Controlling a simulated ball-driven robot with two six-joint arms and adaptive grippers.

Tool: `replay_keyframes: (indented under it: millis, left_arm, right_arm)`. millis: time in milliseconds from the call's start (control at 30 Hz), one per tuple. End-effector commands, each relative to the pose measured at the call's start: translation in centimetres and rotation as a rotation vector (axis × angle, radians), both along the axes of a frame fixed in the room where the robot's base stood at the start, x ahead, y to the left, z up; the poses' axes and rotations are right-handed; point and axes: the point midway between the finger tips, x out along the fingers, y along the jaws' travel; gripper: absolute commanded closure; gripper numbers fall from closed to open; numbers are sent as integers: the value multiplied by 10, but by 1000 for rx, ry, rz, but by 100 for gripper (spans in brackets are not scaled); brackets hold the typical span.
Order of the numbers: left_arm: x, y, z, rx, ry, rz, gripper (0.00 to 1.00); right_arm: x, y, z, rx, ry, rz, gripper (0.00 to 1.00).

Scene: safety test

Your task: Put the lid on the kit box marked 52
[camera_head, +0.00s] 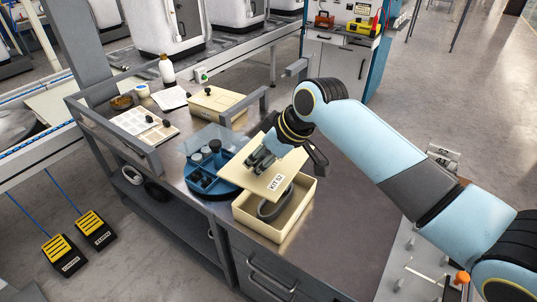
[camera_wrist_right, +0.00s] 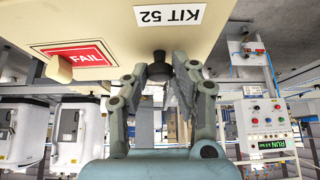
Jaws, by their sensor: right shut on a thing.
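A cream lid (camera_head: 240,172) with a "KIT 52" label is held in my right gripper (camera_head: 262,162). In the right wrist view the fingers (camera_wrist_right: 158,78) are closed around a dark knob on the lid (camera_wrist_right: 225,25). The lid is above the open cream kit box (camera_head: 256,227), shifted toward the back left, so part of the box stays uncovered. A dark grey rounded item (camera_head: 275,205) shows inside the box. A gap between lid and rim is hard to judge. My left gripper is not in view.
A blue round tray (camera_head: 198,187) with dark bottles stands close left of the box, partly behind the lid. The bench (camera_head: 345,195) is clear right of the box.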

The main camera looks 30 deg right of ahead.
Motion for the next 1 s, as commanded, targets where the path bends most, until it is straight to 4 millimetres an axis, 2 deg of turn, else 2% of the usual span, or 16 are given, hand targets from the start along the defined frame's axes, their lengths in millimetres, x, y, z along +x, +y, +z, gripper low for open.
replay_keyframes:
  millis: [33, 100, 267, 467, 833, 1000]
  left_arm:
    - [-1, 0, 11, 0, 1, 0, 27]
    - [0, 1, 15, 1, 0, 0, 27]
    - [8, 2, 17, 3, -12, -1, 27]
    - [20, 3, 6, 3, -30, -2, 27]
    - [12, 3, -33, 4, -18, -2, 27]
    - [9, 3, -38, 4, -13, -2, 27]
  right_arm:
    - [-6, -4, -6, -1, 4, -16, 100]
    - [-11, -8, -18, -1, 2, -32, 100]
    - [-16, -11, -32, 0, -3, -46, 100]
    - [-16, -11, -43, 0, -4, -46, 100]
    - [-16, -11, -76, 0, -4, -46, 100]
    - [-16, -11, -88, 1, -4, -45, 100]
